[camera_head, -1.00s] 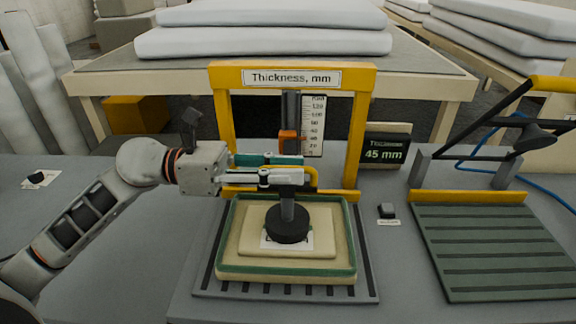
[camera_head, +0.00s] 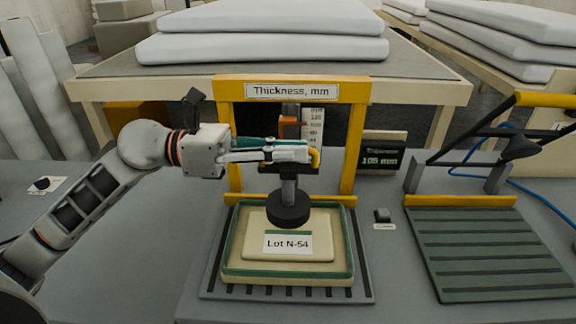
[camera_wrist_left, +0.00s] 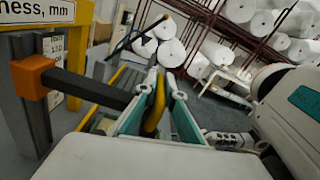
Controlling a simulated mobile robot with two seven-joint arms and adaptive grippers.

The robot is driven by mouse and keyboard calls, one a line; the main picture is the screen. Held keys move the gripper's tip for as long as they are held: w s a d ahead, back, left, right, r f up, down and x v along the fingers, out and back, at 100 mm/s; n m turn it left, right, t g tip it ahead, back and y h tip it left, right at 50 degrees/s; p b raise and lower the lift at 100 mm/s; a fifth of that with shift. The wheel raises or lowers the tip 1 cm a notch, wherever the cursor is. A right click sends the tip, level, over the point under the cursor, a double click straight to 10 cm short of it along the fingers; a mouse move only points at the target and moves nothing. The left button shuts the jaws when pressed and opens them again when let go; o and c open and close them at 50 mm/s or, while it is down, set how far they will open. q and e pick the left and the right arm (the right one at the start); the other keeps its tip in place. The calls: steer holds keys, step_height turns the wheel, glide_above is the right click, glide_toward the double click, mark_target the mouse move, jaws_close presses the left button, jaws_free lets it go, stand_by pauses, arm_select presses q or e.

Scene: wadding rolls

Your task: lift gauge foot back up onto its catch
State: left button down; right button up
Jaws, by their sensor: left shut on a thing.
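The gauge foot (camera_head: 288,210) is a black disc on a grey stem, hanging above a cream sample marked Lot N-54 (camera_head: 288,244) in a green-edged tray (camera_head: 230,262). My left gripper (camera_head: 308,154) is shut on the yellow handle (camera_head: 316,158) of the gauge's black carriage; the handle also shows between the fingers in the left wrist view (camera_wrist_left: 157,100). An orange block (camera_head: 290,120) sits on the upright beside the scale (camera_head: 313,125). Whether this block is the catch, I cannot tell. The display (camera_head: 382,154) reads about 105 mm. My right gripper is not in view.
The yellow gauge frame (camera_head: 290,86) labelled Thickness, mm stands around the upright. A slatted green board (camera_head: 485,250) with a yellow-handled arm is at the right. A small dark button (camera_head: 382,214) lies between. A table with white pads (camera_head: 260,48) is behind.

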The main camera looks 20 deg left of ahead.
arm_select(q)
step_height(320, 180, up, 3)
steer(key=shift+f+p, duration=0.1)
steer(key=shift+p, duration=0.3)
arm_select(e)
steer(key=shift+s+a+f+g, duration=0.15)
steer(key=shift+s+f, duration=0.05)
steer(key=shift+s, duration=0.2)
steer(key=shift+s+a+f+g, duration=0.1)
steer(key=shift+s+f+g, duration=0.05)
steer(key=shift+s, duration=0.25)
arm_select(q)
steer(key=c, duration=2.2)
jaws_free()
steer(key=shift+r, duration=0.2)
steer(key=shift+o, duration=0.2)
steer(key=shift+f, duration=0.15)
steer(key=shift+a, duration=0.25)
steer(key=v, duration=1.1)
steer(key=shift+s+a, duration=0.2)
steer(key=shift+a, duration=0.05)
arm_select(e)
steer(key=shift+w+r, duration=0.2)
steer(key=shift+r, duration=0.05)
arm_select(q)
steer(key=shift+s, duration=0.1)
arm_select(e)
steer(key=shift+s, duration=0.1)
